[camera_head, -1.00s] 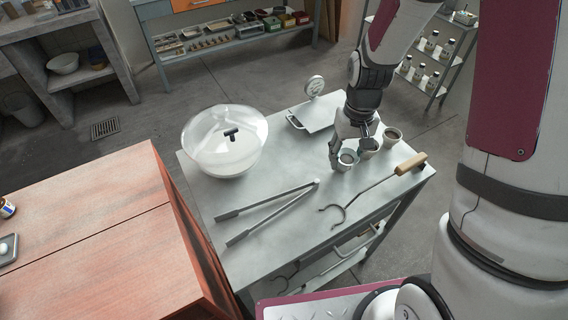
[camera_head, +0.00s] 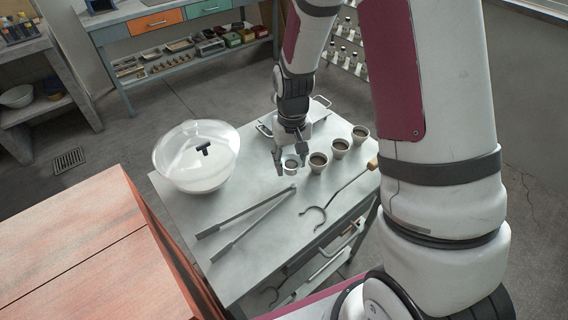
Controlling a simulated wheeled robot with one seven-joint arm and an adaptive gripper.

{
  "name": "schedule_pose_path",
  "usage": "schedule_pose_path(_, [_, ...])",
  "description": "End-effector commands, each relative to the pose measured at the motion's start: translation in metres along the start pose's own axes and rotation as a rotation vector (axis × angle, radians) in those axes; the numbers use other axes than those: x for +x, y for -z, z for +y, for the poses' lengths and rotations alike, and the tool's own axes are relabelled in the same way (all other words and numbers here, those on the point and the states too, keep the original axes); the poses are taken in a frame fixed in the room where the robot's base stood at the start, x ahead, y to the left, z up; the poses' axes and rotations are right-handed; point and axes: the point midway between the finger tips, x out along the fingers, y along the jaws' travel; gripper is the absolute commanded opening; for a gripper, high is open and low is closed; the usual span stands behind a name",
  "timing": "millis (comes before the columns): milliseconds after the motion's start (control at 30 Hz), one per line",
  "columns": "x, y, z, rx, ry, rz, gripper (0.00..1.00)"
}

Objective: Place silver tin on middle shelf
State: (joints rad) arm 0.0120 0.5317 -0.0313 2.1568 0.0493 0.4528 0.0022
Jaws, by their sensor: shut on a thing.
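My gripper (camera_head: 290,151) points down over the metal cart's top, with its fingers on either side of a small pale round container (camera_head: 291,165) with a dark inside. It is shut on this container; the fingers hide part of it, and I cannot tell whether it is the silver tin or whether it touches the top. Three similar pale cups with dark contents stand in a diagonal row to its right: a near cup (camera_head: 317,163), a middle cup (camera_head: 340,149) and a far cup (camera_head: 360,135). A shelf rack (camera_head: 346,50) with small jars shows behind, partly hidden by my arm.
A scale-like tray (camera_head: 264,125) sits behind my gripper. An orange-red bench (camera_head: 80,235) adjoins at left.

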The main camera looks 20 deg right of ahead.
Motion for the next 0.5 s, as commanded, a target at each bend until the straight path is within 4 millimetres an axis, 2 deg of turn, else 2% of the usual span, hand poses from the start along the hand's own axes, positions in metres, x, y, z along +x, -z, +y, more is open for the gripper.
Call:
schedule_pose_path(100, [0.002, 0.017, -0.007, -0.001, 0.000, 0.000, 0.16])
schedule_pose_path(200, [0.003, 0.023, -0.010, -0.001, 0.000, 0.000, 0.16])
schedule_pose_path(333, [0.009, 0.024, -0.010, 0.000, 0.000, -0.003, 0.16])
schedule_pose_path(500, [0.032, 0.024, -0.010, 0.000, -0.001, -0.004, 0.16])
